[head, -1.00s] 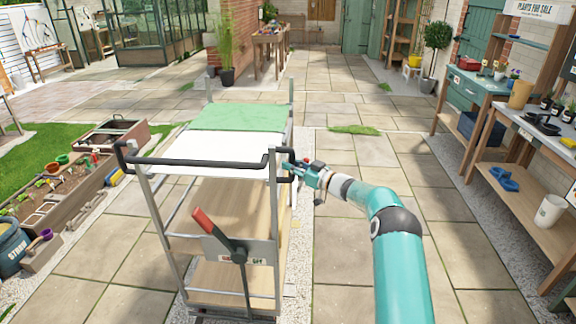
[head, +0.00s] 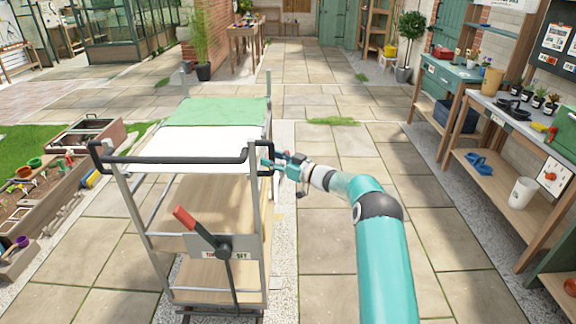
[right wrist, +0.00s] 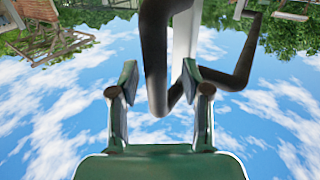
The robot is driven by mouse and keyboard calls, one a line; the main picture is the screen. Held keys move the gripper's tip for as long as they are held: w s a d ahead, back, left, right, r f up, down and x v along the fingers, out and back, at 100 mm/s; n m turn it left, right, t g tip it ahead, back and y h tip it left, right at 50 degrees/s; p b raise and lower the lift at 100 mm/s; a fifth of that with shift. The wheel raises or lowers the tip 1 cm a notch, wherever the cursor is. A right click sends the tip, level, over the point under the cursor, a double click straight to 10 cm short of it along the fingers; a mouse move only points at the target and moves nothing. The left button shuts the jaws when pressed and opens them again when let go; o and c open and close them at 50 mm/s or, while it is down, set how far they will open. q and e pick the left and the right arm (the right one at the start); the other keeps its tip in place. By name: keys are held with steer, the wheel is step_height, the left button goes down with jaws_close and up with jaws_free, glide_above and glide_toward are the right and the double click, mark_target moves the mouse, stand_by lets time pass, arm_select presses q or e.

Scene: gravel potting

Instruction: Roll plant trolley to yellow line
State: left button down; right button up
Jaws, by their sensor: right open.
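The plant trolley (head: 259,215) has a silver frame, a white and green top, wooden shelves and a black handlebar (head: 170,159) at its near end. My right gripper (head: 272,165) is at the handlebar's right end. In the right wrist view its fingers (right wrist: 160,85) are open, with part of the dark handlebar (right wrist: 155,50) between them; contact cannot be told. My left gripper is not in view. I see no yellow line.
Potting benches (head: 500,125) with pots stand along the right. A planter box (head: 50,190) with tools and pots is at the left. A grass tuft (head: 333,121) grows ahead in the paving. The paving (head: 325,185) right of the trolley is mostly clear.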

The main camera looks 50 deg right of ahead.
steer(key=s+d, duration=0.1)
steer(key=s, duration=1)
steer(key=shift+d, duration=0.4)
